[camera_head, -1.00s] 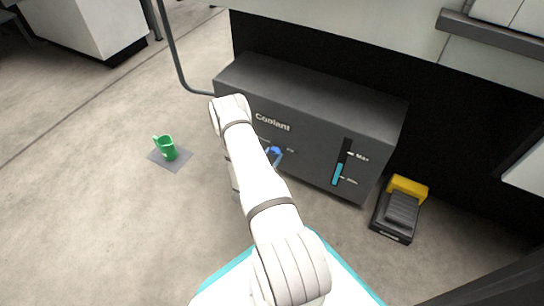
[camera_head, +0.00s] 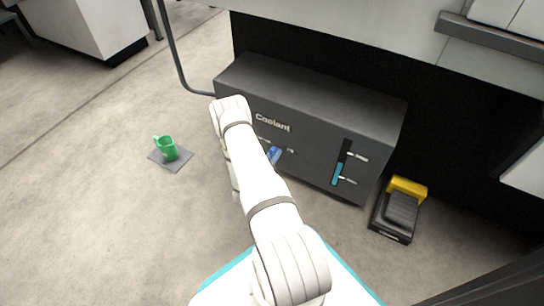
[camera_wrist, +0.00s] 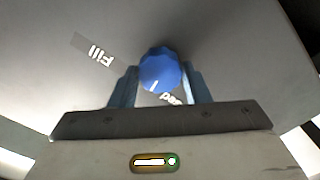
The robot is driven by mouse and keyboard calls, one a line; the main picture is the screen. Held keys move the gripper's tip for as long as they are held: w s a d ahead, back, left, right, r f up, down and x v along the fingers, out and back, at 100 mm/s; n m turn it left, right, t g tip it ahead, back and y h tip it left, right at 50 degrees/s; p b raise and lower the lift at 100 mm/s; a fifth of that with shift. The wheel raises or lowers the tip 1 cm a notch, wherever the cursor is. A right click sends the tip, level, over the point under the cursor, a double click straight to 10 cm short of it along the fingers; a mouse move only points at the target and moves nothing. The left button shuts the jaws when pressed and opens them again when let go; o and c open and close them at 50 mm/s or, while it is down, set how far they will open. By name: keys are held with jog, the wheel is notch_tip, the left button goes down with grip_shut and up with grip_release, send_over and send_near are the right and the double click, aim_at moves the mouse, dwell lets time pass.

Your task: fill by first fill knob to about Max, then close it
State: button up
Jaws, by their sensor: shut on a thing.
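The dark grey coolant tank (camera_head: 310,95) stands on the floor against the machine. Its blue fill knob (camera_wrist: 160,70) sits between my two fingers in the wrist view; it shows small in the head view (camera_head: 274,152), partly behind my arm. The knob's white mark points down and slightly left in the wrist view, near a partly hidden label. The "Fill" label is at upper left. My gripper (camera_wrist: 161,82) is shut on the knob. The level gauge (camera_head: 342,162) shows a teal column ending between the Min and Max marks, a little below Max.
A black and yellow foot pedal (camera_head: 400,208) lies on the floor right of the tank.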

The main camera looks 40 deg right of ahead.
jog(key=n, duration=0.7)
jog(key=shift+f, duration=0.1)
dwell(0.5)
jog(key=o, duration=1)
jog(key=p+v, duration=0.3)
jog(key=v, duration=0.5)
jog(key=shift+w+d, duration=0.1)
jog(key=shift+w, duration=0.05)
